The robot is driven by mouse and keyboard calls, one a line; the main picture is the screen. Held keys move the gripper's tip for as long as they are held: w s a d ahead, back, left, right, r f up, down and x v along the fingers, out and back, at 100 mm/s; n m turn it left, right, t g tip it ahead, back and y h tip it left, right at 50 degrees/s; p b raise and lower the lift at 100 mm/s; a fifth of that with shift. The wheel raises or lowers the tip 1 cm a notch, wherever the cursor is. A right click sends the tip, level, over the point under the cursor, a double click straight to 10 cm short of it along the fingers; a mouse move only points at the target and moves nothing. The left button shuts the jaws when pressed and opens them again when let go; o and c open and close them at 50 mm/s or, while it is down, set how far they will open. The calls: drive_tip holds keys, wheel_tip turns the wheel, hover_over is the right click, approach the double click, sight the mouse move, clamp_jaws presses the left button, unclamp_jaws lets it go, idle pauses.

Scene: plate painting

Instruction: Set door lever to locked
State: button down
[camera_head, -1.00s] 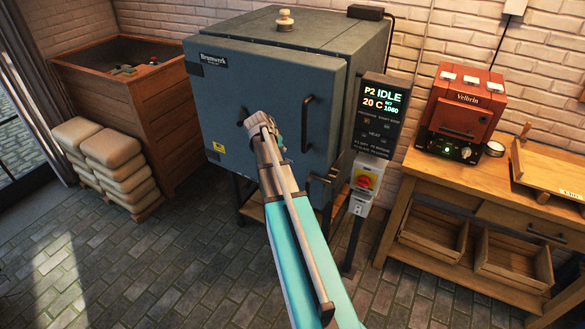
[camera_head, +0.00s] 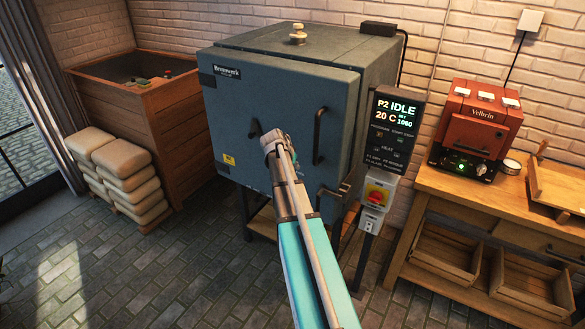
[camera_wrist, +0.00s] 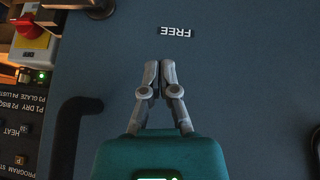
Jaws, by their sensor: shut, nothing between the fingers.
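The grey-blue kiln door (camera_head: 240,110) faces me and looks closed. A dark lever-like piece (camera_head: 255,128) shows just left of my gripper (camera_head: 273,143), partly hidden by it. A dark piece also shows at the right edge of the upside-down wrist view (camera_wrist: 317,145). A white FREE label (camera_wrist: 175,32) is on the door beyond the fingertips. My gripper also shows in the wrist view (camera_wrist: 160,66), its fingers shut and empty in front of the door. A latch piece (camera_head: 335,191) sits at the door's lower right edge. Where the lever points is unclear.
A dark vertical door handle (camera_head: 319,137) is right of my gripper. The control panel (camera_head: 397,120) reads P2 IDLE, above a red and yellow switch (camera_head: 376,195). A wooden bench (camera_head: 455,190) is right; stacked sacks (camera_head: 125,175) are left. The floor in front is open.

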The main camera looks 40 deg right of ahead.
drive_tip(key=b+x, duration=0.5)
drive_tip(key=x, duration=0.1)
drive_tip(key=shift+f, duration=0.35)
drive_tip(key=shift+s+a+f+b, duration=0.15)
drive_tip(key=shift+s+f+b, duration=0.05)
drive_tip(key=shift+f+b, duration=0.6)
drive_tip(key=shift+s+a+f+b, duration=0.15)
drive_tip(key=shift+s+f+b, duration=0.1)
drive_tip(key=shift+f+b, duration=0.6)
